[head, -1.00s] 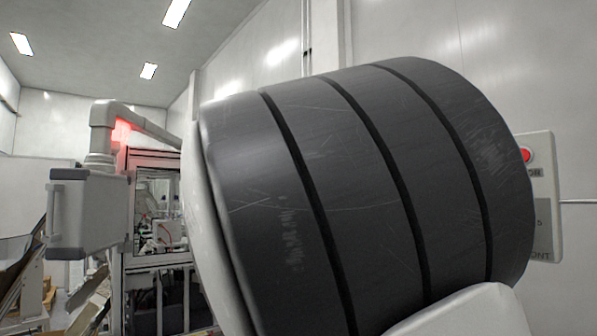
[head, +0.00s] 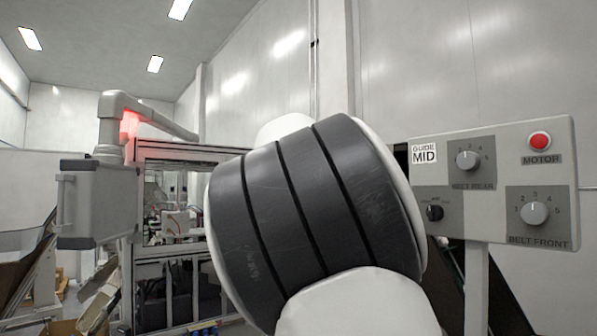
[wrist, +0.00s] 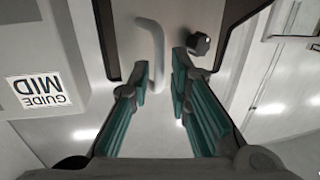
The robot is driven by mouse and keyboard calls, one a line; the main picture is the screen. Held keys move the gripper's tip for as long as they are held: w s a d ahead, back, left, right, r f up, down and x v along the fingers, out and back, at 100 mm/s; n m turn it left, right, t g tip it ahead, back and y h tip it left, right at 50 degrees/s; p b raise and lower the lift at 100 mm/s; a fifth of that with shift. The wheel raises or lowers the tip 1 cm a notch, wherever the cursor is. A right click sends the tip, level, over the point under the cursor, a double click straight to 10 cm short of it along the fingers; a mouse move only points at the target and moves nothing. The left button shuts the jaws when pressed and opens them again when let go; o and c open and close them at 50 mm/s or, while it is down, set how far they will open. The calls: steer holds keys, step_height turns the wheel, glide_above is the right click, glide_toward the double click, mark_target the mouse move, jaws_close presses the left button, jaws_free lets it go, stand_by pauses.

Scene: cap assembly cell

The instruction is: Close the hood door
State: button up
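My gripper (wrist: 160,72) shows in the wrist view with its two teal fingers apart and nothing clasped. A pale, curved bar handle (wrist: 154,50) stands on a grey surface (wrist: 180,15) beyond the fingertips. It lines up with the gap between them, nearer the left finger; I cannot tell whether they touch. A black knob (wrist: 198,43) sits right of the handle. In the head view my arm's dark, banded link hides the gripper and the handle. I cannot tell the hood door's full outline or how far open it is.
A control panel (head: 490,150) with dials and a red motor button (head: 540,140) stands at the right; its GUIDE MID label (wrist: 38,92) is upside down in the wrist view. A framed machine (head: 165,260) and a grey box on a bent arm (head: 98,200) stand at the left.

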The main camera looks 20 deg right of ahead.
steer(key=shift+x, duration=1.65)
jaws_close()
